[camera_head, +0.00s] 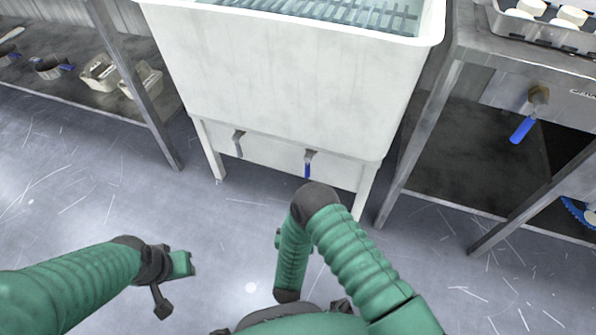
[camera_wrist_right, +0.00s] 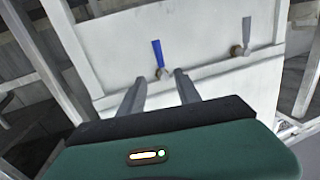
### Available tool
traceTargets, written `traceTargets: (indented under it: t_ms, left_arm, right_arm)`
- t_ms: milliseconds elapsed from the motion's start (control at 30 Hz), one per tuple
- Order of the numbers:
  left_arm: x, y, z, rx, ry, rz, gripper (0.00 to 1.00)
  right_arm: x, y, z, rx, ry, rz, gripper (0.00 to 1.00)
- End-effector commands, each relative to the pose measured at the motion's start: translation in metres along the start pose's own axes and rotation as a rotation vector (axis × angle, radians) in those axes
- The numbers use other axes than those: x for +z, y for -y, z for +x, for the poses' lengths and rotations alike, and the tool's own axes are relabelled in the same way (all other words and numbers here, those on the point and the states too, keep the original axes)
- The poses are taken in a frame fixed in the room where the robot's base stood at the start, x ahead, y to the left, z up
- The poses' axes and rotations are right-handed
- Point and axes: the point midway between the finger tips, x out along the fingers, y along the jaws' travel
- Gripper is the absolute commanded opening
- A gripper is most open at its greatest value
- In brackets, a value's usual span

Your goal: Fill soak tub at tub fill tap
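The white soak tub (camera_head: 285,80) stands on legs at the top centre of the head view, with clear bluish water (camera_head: 345,12) over a slatted rack inside. Below it, its front panel carries a grey lever (camera_head: 238,143) and a blue lever (camera_head: 308,164). In the right wrist view the blue lever (camera_wrist_right: 158,54) points up between and beyond my right gripper's (camera_wrist_right: 159,77) open, empty fingers; the grey lever (camera_wrist_right: 246,33) is to the right. Contact is not visible. In the head view my right arm hides that gripper. My left gripper (camera_head: 172,285) is low at left, its opening unclear.
A steel bench (camera_head: 470,40) at right has a brass valve with a blue handle (camera_head: 521,130) and a tray (camera_head: 497,24) of white pucks. A low shelf (camera_head: 75,92) at left holds small parts. The grey floor (camera_head: 90,200) before the tub is clear.

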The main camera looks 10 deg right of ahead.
Motion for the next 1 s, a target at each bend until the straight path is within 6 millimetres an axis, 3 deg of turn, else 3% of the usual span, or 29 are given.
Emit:
traceTargets:
  t_ms: [33, 167, 700, 833, 1000]
  left_arm:
    - [0.002, 0.000, 0.008, 0.000, -0.001, 0.000, 0.36]
    - [0.002, 0.000, 0.011, 0.000, -0.002, 0.000, 0.36]
    - [0.019, 0.000, 0.081, 0.000, -0.001, 0.000, 0.36]
    - [0.021, 0.000, 0.089, 0.000, -0.001, 0.000, 0.36]
    - [0.021, 0.000, 0.091, 0.000, -0.001, 0.000, 0.36]
  right_arm:
    - [0.010, -0.002, -0.004, 0.009, -0.016, -0.008, 0.40]
    - [0.006, -0.003, 0.004, 0.017, -0.033, -0.012, 0.40]
    - [0.007, -0.007, 0.136, 0.017, -0.031, -0.008, 0.40]
    - [0.004, -0.006, 0.156, 0.014, -0.029, -0.009, 0.40]
    - [0.000, -0.006, 0.165, 0.013, -0.027, -0.010, 0.40]
